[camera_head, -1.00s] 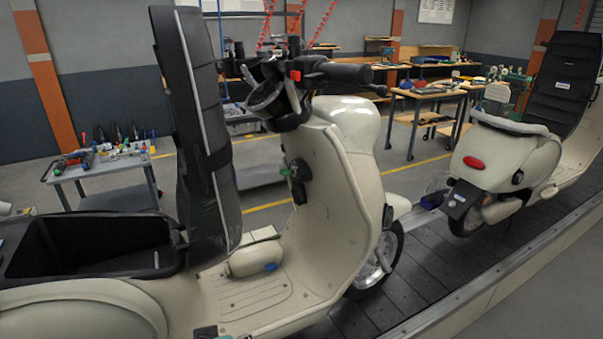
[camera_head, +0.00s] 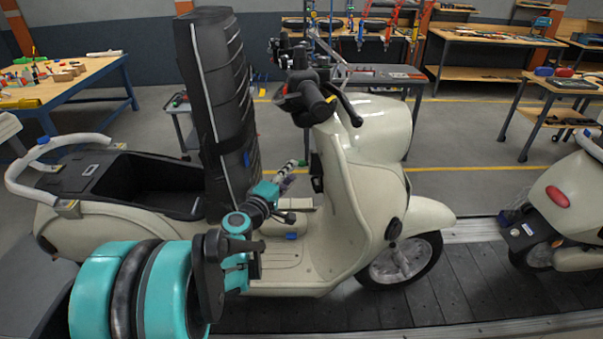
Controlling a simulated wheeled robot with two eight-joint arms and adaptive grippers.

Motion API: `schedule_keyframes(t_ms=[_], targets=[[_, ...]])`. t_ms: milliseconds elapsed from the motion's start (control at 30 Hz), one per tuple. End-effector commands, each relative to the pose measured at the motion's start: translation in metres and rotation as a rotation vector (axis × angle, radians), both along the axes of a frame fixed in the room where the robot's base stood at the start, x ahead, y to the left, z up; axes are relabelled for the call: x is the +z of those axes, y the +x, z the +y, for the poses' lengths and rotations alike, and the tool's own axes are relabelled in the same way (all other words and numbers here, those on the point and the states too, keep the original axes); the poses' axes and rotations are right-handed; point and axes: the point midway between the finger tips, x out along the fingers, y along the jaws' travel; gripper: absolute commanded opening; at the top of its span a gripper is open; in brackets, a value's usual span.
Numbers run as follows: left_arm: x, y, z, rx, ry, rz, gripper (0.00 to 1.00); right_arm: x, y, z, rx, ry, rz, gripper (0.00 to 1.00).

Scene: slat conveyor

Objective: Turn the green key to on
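The cream scooter (camera_head: 345,235) stands side-on, with a black ignition lock (camera_head: 317,180) on the inner face of its front shield. A small greenish spot (camera_head: 302,163) shows beside the lock; I cannot tell whether it is the green key. My teal and black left arm comes in from the lower left. My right gripper is not in view.
The tall black seat (camera_head: 222,100) stands upright behind my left gripper. The handlebar (camera_head: 312,100) overhangs the lock. A second scooter (camera_head: 570,205) stands at right on the dark slat conveyor (camera_head: 465,285). Workbenches (camera_head: 490,38) line the back.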

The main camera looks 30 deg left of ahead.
Motion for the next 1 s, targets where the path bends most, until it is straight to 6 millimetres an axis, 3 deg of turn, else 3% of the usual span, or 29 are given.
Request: schedule_keyframes(t_ms=[400, 800, 933, 1000], targets=[[-0.005, 0.060, 0.003, -0.003, 0.003, 0.001, 0.33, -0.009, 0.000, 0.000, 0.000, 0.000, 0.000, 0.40], [-0.004, 0.068, 0.003, -0.003, 0.003, 0.002, 0.33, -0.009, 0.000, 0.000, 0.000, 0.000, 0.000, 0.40], [-0.004, 0.068, 0.003, -0.003, 0.003, 0.002, 0.00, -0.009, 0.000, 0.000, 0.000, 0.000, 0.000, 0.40], [-0.004, 0.068, 0.003, -0.003, 0.003, 0.002, 0.00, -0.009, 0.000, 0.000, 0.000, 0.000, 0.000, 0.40]])
